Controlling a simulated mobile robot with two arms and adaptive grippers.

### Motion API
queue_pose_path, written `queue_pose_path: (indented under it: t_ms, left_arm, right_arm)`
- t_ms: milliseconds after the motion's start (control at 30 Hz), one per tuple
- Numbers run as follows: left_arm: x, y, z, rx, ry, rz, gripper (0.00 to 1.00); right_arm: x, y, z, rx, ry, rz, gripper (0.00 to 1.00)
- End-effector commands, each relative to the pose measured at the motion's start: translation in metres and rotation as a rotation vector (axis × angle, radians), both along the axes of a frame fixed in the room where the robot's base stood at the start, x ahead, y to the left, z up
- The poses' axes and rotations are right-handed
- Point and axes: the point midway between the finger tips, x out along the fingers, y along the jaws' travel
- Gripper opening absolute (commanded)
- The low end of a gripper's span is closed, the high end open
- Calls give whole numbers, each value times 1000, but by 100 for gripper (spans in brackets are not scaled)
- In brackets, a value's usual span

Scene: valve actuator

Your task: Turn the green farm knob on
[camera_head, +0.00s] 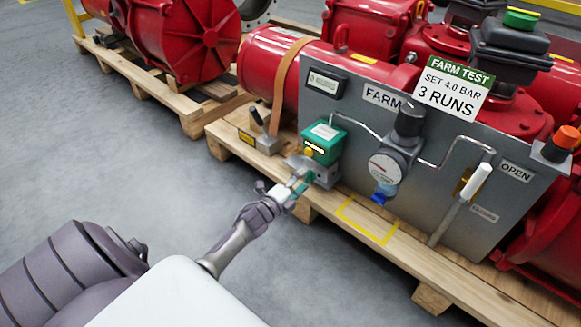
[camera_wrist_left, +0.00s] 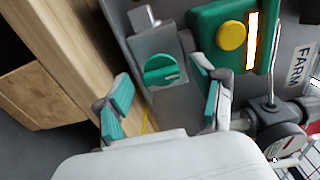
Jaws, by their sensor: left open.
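The green knob (camera_wrist_left: 162,70) is a round green piece on a grey metal block, below a green box (camera_head: 322,143) with a yellow button, on the panel's left side. In the left wrist view it appears ahead, between my fingers. My left gripper (camera_head: 299,184) is open, its teal-padded fingers apart, close in front of the block. The fingers do not visibly close on the knob. In the head view the knob is hard to tell from the teal finger pads. My right gripper is not in view.
The grey panel (camera_head: 345,110) carries a pressure gauge (camera_head: 383,168), thin tubes and a white-handled lever (camera_head: 474,187) to the right. It stands on a wooden pallet (camera_head: 330,206) with red actuators behind. A small block (camera_head: 258,138) lies left. Open grey floor is in front.

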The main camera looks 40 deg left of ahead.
Motion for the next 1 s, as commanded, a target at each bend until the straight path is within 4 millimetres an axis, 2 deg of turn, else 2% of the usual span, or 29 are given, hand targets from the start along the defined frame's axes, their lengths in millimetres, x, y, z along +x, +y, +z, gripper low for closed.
queue_pose_path:
  t_ms: [300,500,700,1000]
  left_arm:
    - [-68,5,-1,0,4,-1,69]
    - [-98,8,-1,-1,4,0,69]
    - [-109,8,-1,0,2,-1,69]
    - [-109,8,-1,0,2,0,69]
  right_arm:
    - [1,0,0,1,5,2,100]
    - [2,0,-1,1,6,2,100]
    - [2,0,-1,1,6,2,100]
    - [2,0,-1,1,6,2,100]
